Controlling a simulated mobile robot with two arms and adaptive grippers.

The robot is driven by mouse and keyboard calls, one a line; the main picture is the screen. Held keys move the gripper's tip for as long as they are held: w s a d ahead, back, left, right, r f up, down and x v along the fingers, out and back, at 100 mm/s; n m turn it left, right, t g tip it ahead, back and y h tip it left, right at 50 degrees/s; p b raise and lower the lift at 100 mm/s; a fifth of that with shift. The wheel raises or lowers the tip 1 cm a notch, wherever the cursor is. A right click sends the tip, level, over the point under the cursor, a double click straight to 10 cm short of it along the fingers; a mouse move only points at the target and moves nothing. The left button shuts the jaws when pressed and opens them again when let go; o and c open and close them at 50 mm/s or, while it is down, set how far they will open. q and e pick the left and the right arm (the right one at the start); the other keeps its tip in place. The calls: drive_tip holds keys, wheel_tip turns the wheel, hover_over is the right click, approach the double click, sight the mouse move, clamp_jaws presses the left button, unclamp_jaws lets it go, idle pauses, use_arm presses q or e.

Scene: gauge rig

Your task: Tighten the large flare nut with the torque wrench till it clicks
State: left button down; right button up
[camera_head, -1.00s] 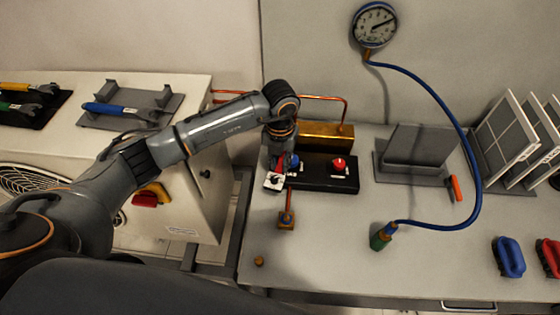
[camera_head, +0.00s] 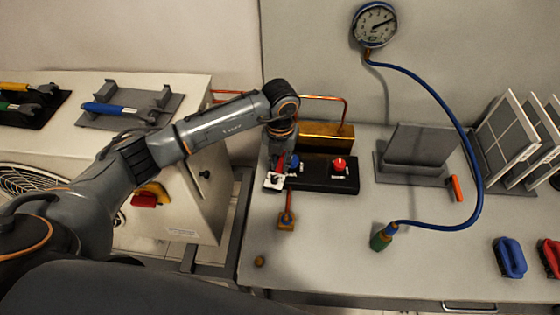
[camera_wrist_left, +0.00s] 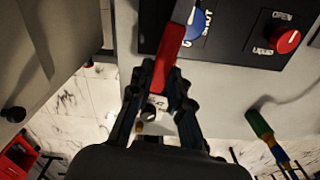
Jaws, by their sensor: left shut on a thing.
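My left gripper (camera_head: 276,176) is at the left end of the black valve block (camera_head: 316,184), beside the blue knob (camera_head: 293,160). In the left wrist view the gripper (camera_wrist_left: 163,84) is shut on a red bar-shaped handle (camera_wrist_left: 167,58), which reaches up to beside the blue knob (camera_wrist_left: 199,24). Most of what the handle belongs to is hidden, so I cannot tell if it is the torque wrench. A copper tube runs down to a brass fitting (camera_head: 287,223); I cannot pick out the large flare nut. A blue-handled tool (camera_head: 112,108) lies in a grey cradle. My right gripper is not seen.
A red knob (camera_head: 339,163) sits on the same block. A blue hose (camera_head: 460,130) runs from the gauge (camera_head: 374,25) to a green-ended fitting (camera_head: 382,238). A small brass piece (camera_head: 259,261) lies near the bench's front left. The front middle bench is clear.

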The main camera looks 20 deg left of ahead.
use_arm(q)
drive_tip(key=shift+w+b, duration=0.7)
drive_tip(key=shift+w, duration=0.3)
drive_tip(key=c, duration=2)
unclamp_jaws()
clamp_jaws()
drive_tip(key=shift+a, duration=0.2)
drive_tip(key=shift+w+a+m+b, duration=0.1)
drive_tip(key=shift+a+m+b, duration=0.75)
drive_tip(key=shift+a+m, duration=0.55)
drive_tip(key=shift+w+a+m+b, duration=0.2)
drive_tip(key=shift+a+m+b, duration=0.4)
drive_tip(key=shift+a, duration=0.2)
drive_tip(key=shift+w+a+m+b, duration=0.15)
drive_tip(key=shift+a+m+b, duration=0.35)
drive_tip(key=shift+a+b, duration=0.25)
drive_tip(key=shift+s+d+n+p, duration=0.15)
drive_tip(key=shift+d+n+p, duration=0.05)
drive_tip(key=shift+d+n, duration=0.3)
drive_tip(key=shift+s+d+n+p, duration=0.15)
drive_tip(key=shift+d+n, duration=0.25)
drive_tip(key=shift+d, duration=0.15)
